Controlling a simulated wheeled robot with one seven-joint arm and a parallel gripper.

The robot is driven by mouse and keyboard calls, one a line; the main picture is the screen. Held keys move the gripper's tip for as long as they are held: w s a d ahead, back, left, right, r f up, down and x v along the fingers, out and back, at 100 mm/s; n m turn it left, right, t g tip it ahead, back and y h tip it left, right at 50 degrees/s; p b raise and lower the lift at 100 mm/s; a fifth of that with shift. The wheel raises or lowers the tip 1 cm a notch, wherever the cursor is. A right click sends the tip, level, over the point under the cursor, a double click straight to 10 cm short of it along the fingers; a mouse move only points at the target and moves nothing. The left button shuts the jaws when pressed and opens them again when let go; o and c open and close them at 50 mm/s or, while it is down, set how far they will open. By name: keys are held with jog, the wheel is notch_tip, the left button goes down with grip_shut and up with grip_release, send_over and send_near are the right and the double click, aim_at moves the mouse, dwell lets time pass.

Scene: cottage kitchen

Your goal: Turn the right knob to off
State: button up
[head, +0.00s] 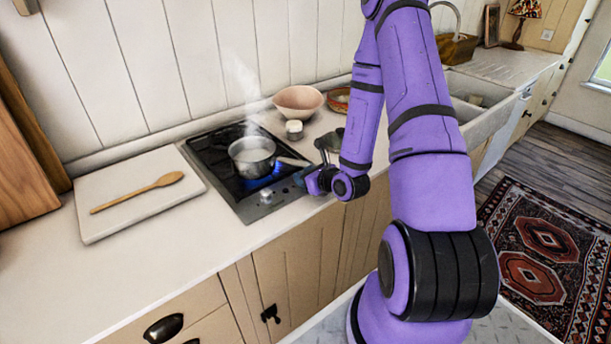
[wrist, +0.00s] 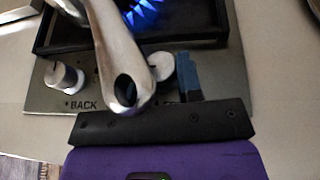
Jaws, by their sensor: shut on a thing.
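The right knob (wrist: 160,66) is a pale round knob on the hob's front panel, partly covered by the pan handle (wrist: 122,55) in the wrist view. My gripper (head: 301,181) is at the panel's right front corner, shut on the right knob. One blue finger (wrist: 189,76) shows against the knob's right side; the other finger is hidden behind the handle. The left knob (head: 265,197) stands free and also shows in the wrist view (wrist: 65,77), near the word BACK. A blue flame (head: 262,181) burns under the steaming saucepan (head: 251,153).
The saucepan's handle reaches right, over the panel and close to my gripper. A white board (head: 122,208) with a wooden spoon (head: 140,192) lies left of the hob. A pink bowl (head: 298,101) and a small pale pot (head: 294,130) stand behind. The front counter is clear.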

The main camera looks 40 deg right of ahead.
jog(key=shift+a+m+h, duration=0.1)
jog(key=shift+m+h, duration=0.6)
jog(key=shift+h, duration=0.1)
jog(key=o, duration=0.9)
